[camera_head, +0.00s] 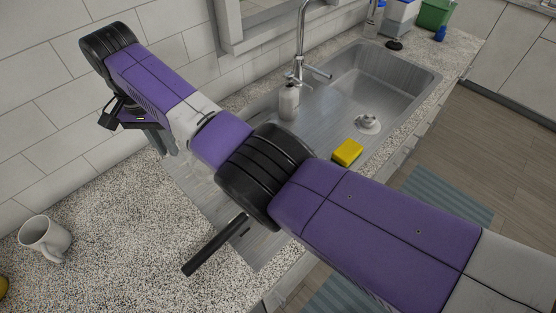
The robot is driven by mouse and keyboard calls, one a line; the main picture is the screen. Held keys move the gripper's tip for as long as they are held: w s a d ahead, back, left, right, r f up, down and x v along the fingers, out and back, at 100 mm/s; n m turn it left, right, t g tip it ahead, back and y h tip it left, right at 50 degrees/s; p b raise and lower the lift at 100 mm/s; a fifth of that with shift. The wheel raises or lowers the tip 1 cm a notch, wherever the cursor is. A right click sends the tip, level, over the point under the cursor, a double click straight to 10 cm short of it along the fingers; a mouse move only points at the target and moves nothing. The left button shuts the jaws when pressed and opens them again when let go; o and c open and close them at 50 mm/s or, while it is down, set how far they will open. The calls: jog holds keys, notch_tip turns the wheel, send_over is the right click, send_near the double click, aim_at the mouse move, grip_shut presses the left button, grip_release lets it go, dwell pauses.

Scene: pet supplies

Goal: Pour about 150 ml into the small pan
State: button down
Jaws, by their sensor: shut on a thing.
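A long black handle (213,246) sticks out toward the lower left from under my arm's elbow, over the metal drainboard. The body it belongs to is hidden behind my arm, so I can only take it for the small pan. My gripper (163,139) shows only in part below my wrist at the upper left, near the tiled wall. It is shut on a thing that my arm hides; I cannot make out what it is. No liquid shows.
A white mug (45,238) stands on the speckled counter (110,225) at left. A soap bottle (288,101) and a yellow sponge (347,152) are by the sink (385,80). The faucet (301,45) rises behind. A green bin (436,13) stands far right.

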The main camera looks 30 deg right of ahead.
aim_at(176, 160)
jog(key=shift+w+d, duration=0.15)
jog(key=shift+w, duration=0.2)
jog(key=shift+w+d+f+b, duration=0.1)
jog(key=shift+w+f+b, duration=0.1)
jog(key=shift+f+b, duration=0.5)
jog(key=shift+s+f, duration=0.15)
jog(key=shift+f, duration=0.35)
jog(key=shift+f+b, duration=1.05)
jog(key=shift+f, duration=1.2)
